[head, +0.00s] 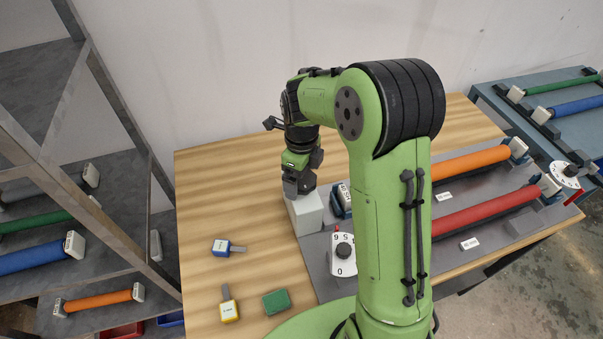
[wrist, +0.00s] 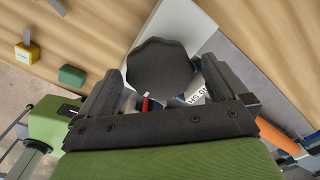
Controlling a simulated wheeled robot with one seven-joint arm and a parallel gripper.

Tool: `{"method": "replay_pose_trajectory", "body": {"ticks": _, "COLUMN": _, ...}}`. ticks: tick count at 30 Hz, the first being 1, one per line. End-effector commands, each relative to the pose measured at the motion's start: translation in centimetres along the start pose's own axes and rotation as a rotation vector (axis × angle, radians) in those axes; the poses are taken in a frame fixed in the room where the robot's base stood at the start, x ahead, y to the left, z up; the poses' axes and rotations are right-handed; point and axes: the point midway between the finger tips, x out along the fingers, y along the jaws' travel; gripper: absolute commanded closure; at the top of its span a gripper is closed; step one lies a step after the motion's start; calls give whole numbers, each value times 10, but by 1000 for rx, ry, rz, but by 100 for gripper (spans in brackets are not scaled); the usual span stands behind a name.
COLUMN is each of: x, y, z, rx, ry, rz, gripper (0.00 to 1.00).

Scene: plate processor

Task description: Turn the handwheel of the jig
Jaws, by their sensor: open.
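The jig's handwheel is a dark, lobed knob (wrist: 160,66) in the wrist view, close in front of my gripper (wrist: 158,78). The two fingers stand apart on either side of it; I cannot tell whether they touch it. The light grey block of the jig (head: 307,213) stands on the table in the head view and also shows behind the knob in the wrist view (wrist: 190,22). In the head view my gripper (head: 299,186) points down just above this block, and the handwheel is hidden there.
A white numbered dial (head: 343,258) stands close by, partly behind my arm; another dial (head: 565,174) is at the right. Orange (head: 471,160) and red (head: 487,212) rollers lie on a grey plate. A green block (head: 276,301) and blue (head: 226,248) and yellow (head: 228,309) tags lie left.

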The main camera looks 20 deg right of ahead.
Motion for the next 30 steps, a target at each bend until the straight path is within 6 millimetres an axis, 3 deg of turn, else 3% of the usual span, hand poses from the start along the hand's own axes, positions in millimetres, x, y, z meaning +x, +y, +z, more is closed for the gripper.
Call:
{"method": "replay_pose_trajectory", "body": {"ticks": 5, "x": -8, "y": 0, "z": 0, "rx": 0, "ry": 0, "rz": 0, "gripper": 0}}
{"method": "replay_pose_trajectory", "body": {"ticks": 18, "x": -126, "y": 0, "z": 1, "rx": 0, "ry": -2, "rz": -3, "gripper": 0}}
{"method": "replay_pose_trajectory", "body": {"ticks": 21, "x": -145, "y": 0, "z": 1, "rx": 0, "ry": -2, "rz": -2, "gripper": 0}}
{"method": "replay_pose_trajectory", "body": {"ticks": 25, "x": -157, "y": 0, "z": 0, "rx": 0, "ry": -1, "rz": -1, "gripper": 0}}
{"method": "replay_pose_trajectory", "body": {"ticks": 30, "x": -158, "y": 0, "z": 0, "rx": 0, "ry": 1, "rz": 1, "gripper": 0}}
